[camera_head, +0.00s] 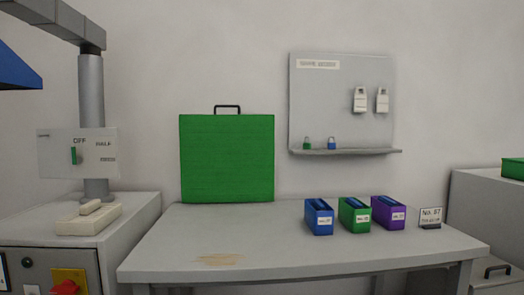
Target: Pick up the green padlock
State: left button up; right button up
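The green padlock (306,144) is small and stands on the narrow ledge of the grey wall board, near its left end. A blue padlock (332,144) stands on the same ledge, just right of it and apart from it. The wall board (330,105) hangs above the back of the grey table. Neither of my grippers shows in the head view, so their state is hidden.
The grey table (262,243) holds a large green case (227,158) and blue (318,217), green (354,215) and purple (388,212) boxes beside a sign (430,217). Two white tags (360,100) hang on the board. A switch panel (78,153) stands left. The table's front middle is clear.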

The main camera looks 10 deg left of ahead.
aim_at(307, 146)
jog(key=i+j+u, duration=0.15)
jog(key=u, duration=0.35)
jog(key=i+u, duration=0.3)
jog(key=u, duration=0.15)
jog(key=i+u, duration=0.25)
jog(key=u, duration=0.25)
